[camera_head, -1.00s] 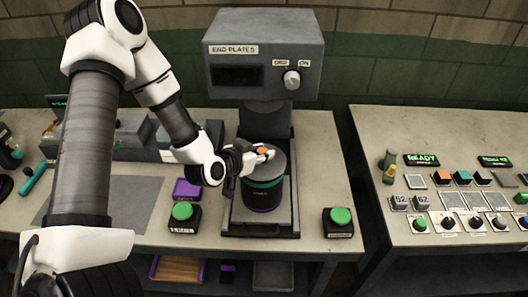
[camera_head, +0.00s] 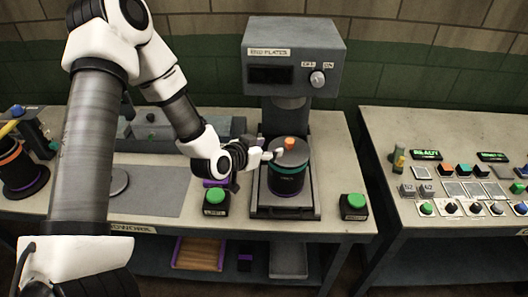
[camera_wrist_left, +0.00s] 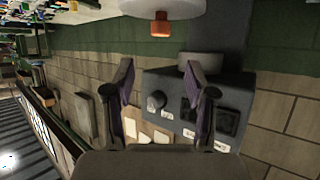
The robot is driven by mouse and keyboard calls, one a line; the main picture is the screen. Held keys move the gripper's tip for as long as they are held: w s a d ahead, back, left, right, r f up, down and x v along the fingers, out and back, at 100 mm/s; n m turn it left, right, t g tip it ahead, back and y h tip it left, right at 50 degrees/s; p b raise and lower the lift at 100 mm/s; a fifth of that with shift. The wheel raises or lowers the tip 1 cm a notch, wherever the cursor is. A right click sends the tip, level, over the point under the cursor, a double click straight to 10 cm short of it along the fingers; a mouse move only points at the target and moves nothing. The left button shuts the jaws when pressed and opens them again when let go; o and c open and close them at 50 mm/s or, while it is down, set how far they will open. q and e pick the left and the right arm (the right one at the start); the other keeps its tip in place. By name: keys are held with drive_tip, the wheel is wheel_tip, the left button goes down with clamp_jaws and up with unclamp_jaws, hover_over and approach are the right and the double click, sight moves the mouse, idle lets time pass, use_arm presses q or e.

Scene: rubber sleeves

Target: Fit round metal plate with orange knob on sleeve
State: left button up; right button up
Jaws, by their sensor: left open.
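A round grey metal plate (camera_head: 300,153) with an orange knob (camera_head: 289,143) lies on top of a dark sleeve (camera_head: 289,184) with a teal band. The sleeve stands upright on the base of the end-plates press (camera_head: 296,62). I cannot tell whether the plate is fully seated. My left gripper (camera_head: 273,154) is open and empty, just left of the knob and apart from it. In the left wrist view the orange knob (camera_wrist_left: 160,28) and plate (camera_wrist_left: 150,6) show at the top, beyond the open fingers (camera_wrist_left: 157,66). My right gripper is out of view.
A green button (camera_head: 215,195) stands left of the press, and another (camera_head: 354,201) stands right of it. A purple block is partly hidden behind my gripper. Another sleeve (camera_head: 20,172) stands at far left. A panel table with READY displays (camera_head: 427,155) is at right.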

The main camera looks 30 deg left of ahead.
use_arm(q)
drive_tip(key=s+d+f+g, duration=0.3)
drive_tip(key=s+f, duration=0.3)
drive_tip(key=f, duration=0.2)
drive_tip(key=s+d+f+g, duration=0.2)
drive_tip(key=s+f+g, duration=0.2)
drive_tip(key=s+f, duration=0.3)
drive_tip(key=s+d+f+g, duration=0.1)
drive_tip(key=s+f+g, duration=0.2)
drive_tip(key=s, duration=0.5)
drive_tip(key=s+d+f+n+g+y, duration=0.1)
drive_tip(key=s+f+g, duration=0.2)
drive_tip(key=s+f, duration=0.3)
drive_tip(key=s, duration=0.3)
drive_tip(key=shift+s+d+n, duration=0.25)
drive_tip(key=shift+d+n, duration=0.05)
drive_tip(key=shift+d, duration=0.1)
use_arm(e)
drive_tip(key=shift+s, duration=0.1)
